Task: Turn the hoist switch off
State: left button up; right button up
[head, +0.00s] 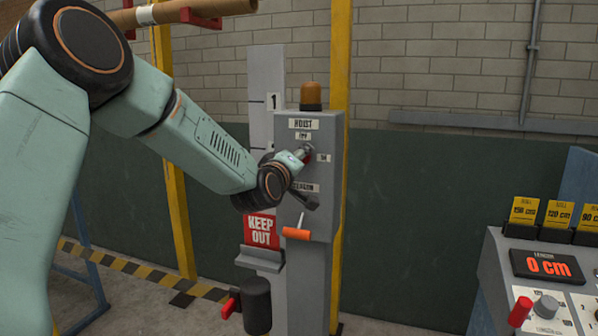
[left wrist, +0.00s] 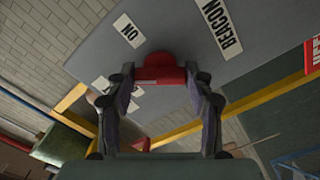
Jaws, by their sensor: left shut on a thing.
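The hoist switch is a red knob (left wrist: 160,62) on the face of a grey control post (head: 325,200), under the HOIST label (head: 303,124). An OFF label (head: 303,136) sits above the knob and an ON label (head: 323,158) to its right. My left gripper (head: 304,155) reaches the post from the left and mostly covers the knob in the head view. In the left wrist view its two fingers (left wrist: 160,76) are shut on the knob, one on each side. I cannot tell which label the knob points at. My right gripper is not in view.
Below the knob are a BEACON label (head: 303,187) and a lever with an orange grip (head: 297,233). An amber lamp (head: 311,96) tops the post. A KEEP OUT sign (head: 261,230) and yellow upright (head: 341,60) stand close by. A grey console (head: 500,262) is at right.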

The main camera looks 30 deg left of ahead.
pick_arm(q)
jog(key=shift+a+r+n+b, duration=0.1)
jog(key=shift+n+b, duration=1.25)
jog(key=shift+n, duration=0.45)
jog(key=shift+r+n+b, duration=0.1)
jog(key=shift+n+b, duration=1.2)
jog(key=shift+n, duration=0.5)
jog(key=o, duration=1.2)
jog(key=shift+a, duration=0.1)
jog(key=shift+c, duration=0.2)
jog(key=shift+f, duration=0.1)
jog(key=shift+d, duration=0.2)
jog(key=v, duration=0.7)
jog(key=shift+s, duration=0.25)
